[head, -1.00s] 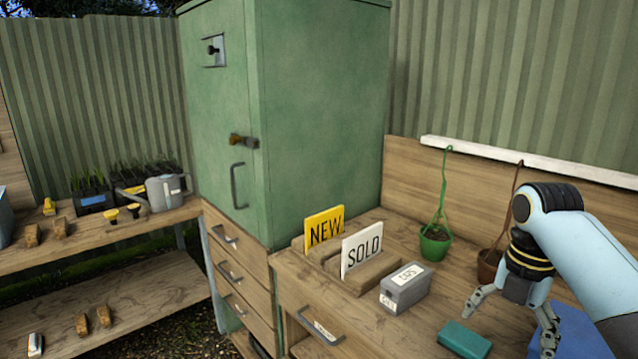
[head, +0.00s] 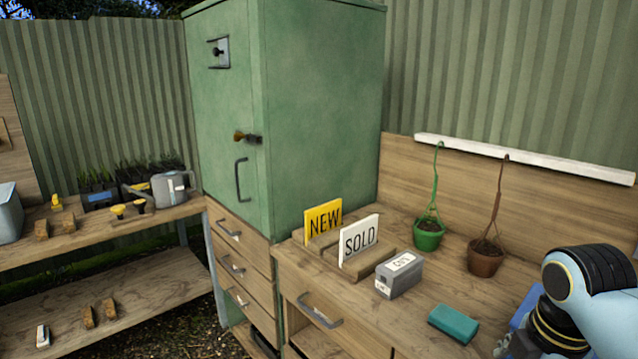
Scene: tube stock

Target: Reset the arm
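My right arm (head: 590,285) comes in from the right, pale blue with black and yellow bands at the wrist. Its gripper (head: 508,348) is at the bottom edge of the head view, right of the teal block (head: 453,323) and low over the worktop. Only a bit of a grey finger shows; the rest is cut off by the frame, so its opening and whether it holds anything are hidden. My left gripper is not in view.
The worktop (head: 410,325) bears a grey box (head: 399,276), NEW (head: 323,219) and SOLD (head: 359,241) signs, and green (head: 429,236) and brown (head: 485,260) hanging pots. A blue object (head: 524,305) is partly behind my arm. A green cabinet (head: 315,110) stands left.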

